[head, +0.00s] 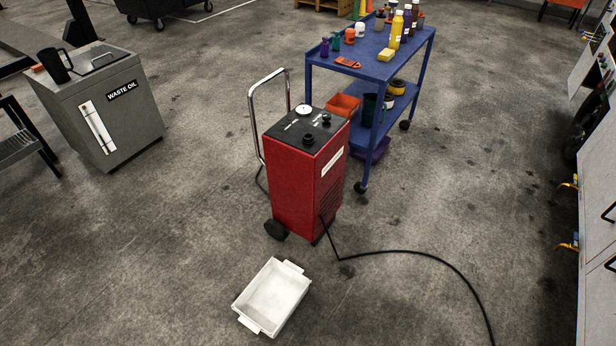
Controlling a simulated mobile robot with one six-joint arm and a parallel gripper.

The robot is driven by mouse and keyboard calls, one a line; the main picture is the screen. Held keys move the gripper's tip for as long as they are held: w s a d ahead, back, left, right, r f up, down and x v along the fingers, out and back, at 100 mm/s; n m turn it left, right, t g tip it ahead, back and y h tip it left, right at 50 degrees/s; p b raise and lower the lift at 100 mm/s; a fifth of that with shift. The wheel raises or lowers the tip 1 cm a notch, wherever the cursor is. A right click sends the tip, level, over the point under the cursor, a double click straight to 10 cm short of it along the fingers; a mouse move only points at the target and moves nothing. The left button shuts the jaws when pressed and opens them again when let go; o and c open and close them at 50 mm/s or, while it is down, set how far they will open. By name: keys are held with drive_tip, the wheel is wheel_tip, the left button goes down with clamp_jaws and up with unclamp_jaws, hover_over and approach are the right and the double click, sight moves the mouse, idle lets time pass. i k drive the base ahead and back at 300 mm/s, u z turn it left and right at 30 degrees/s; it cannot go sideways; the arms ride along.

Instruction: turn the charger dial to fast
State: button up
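The charger (300,185) is a red upright box on wheels, with a chrome handle (253,120) at its left. Its black top panel (285,128) carries a round white gauge (304,109) at the back. Two black knobs stand on the panel, one near the front edge (308,140) and one toward the right (326,119). Small white markings sit beside them, too small to read, so I cannot tell which knob is the dial or where it points. My gripper is not in view.
A blue cart (352,67) with bottles stands close behind the charger. A white tray (245,286) lies on the floor in front. A black cable (440,258) runs right across the floor. A grey waste oil cabinet (140,122) stands left. Grey cabinets (594,230) line the right edge.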

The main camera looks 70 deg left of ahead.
sight(326, 117)
drive_tip(key=i, duration=0.65)
drive_tip(key=z, duration=0.6)
drive_tip(key=k, duration=0.2)
drive_tip(key=u, duration=3.15)
drive_tip(key=i, duration=0.45)
drive_tip(key=u, duration=0.05)
